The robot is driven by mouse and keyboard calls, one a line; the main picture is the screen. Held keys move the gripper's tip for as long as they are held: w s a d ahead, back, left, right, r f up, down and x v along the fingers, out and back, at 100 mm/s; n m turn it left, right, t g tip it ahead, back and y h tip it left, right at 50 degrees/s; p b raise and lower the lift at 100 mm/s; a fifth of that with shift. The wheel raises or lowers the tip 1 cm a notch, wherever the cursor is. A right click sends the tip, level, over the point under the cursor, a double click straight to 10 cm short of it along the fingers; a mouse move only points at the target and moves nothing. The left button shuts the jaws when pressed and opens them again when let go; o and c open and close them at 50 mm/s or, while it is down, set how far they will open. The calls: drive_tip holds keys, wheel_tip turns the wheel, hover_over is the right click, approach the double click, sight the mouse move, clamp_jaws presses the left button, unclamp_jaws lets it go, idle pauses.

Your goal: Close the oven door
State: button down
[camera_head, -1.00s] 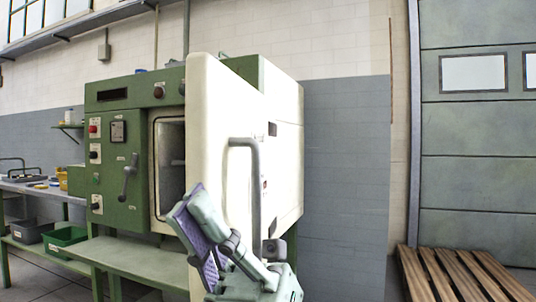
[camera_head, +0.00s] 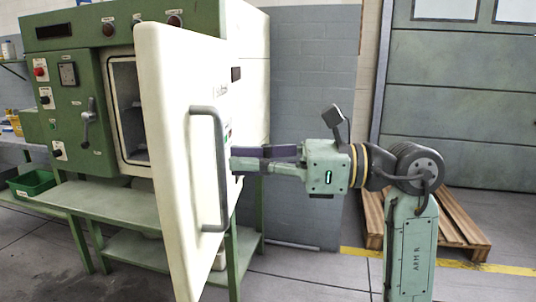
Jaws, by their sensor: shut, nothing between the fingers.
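The oven (camera_head: 75,85) is a green cabinet with a white side, standing on a green bench. Its thick white door (camera_head: 175,190) is swung open toward me, and part of the dark chamber (camera_head: 128,105) shows to its left. A grey bar handle (camera_head: 222,165) runs upright on the door's outer face. My gripper (camera_head: 236,160) is shut and empty, pointing left, at the right of the handle at about mid-height. Its tips look close to the handle; I cannot tell whether they touch it or the door.
A wooden pallet (camera_head: 455,228) lies on the floor at the right, behind my arm. A green bin (camera_head: 32,183) sits on a side bench at the left. A lever (camera_head: 88,120) sticks out from the oven's front panel.

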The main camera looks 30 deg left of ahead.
sight(175, 160)
drive_tip(key=p+x, duration=0.1)
drive_tip(key=x, duration=0.5)
drive_tip(key=shift+s+a+r, duration=0.1)
drive_tip(key=shift+s+a, duration=0.1)
drive_tip(key=shift+a, duration=0.05)
drive_tip(key=shift+x, duration=0.8)
